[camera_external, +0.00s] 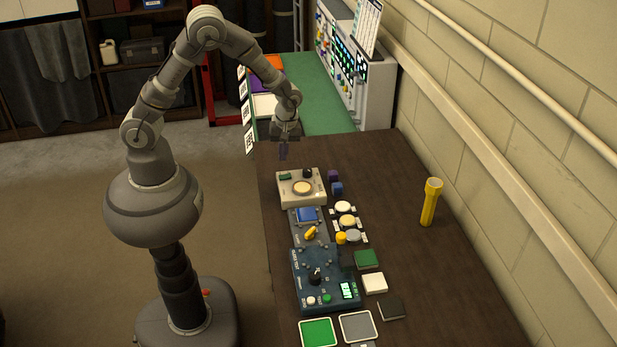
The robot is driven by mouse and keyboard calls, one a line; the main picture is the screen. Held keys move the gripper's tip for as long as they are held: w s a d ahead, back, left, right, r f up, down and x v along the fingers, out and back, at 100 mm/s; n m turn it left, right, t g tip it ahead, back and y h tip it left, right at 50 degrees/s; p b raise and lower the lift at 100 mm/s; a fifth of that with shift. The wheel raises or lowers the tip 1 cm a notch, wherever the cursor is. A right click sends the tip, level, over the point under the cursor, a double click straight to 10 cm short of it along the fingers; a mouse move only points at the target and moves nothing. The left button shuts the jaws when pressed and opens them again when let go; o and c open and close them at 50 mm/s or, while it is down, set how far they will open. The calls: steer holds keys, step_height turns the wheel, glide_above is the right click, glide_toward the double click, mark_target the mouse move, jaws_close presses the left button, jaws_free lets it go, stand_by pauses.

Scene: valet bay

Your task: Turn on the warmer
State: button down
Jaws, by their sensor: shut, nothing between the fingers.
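A cream box that looks like the warmer (289,201) sits near the far left edge of the dark wooden table. It has a round pale plate on top, a black knob (308,173) at its back right and a small dark green display at its back left. Whether it is on cannot be told at this size. My gripper (283,155) points down above and just behind the box, apart from it. Its fingers are shut and hold nothing.
A blue device (318,262) with a knob and lit display stands nearer on the table (440,270), among coloured blocks and round pieces. A yellow flashlight (430,202) stands upright at the right, near the wall. A green-topped bench (330,95) lies behind.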

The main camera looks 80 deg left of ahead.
step_height(320, 180, up, 8)
steer(key=s+p, duration=0.1)
steer(key=shift+f, duration=0.25)
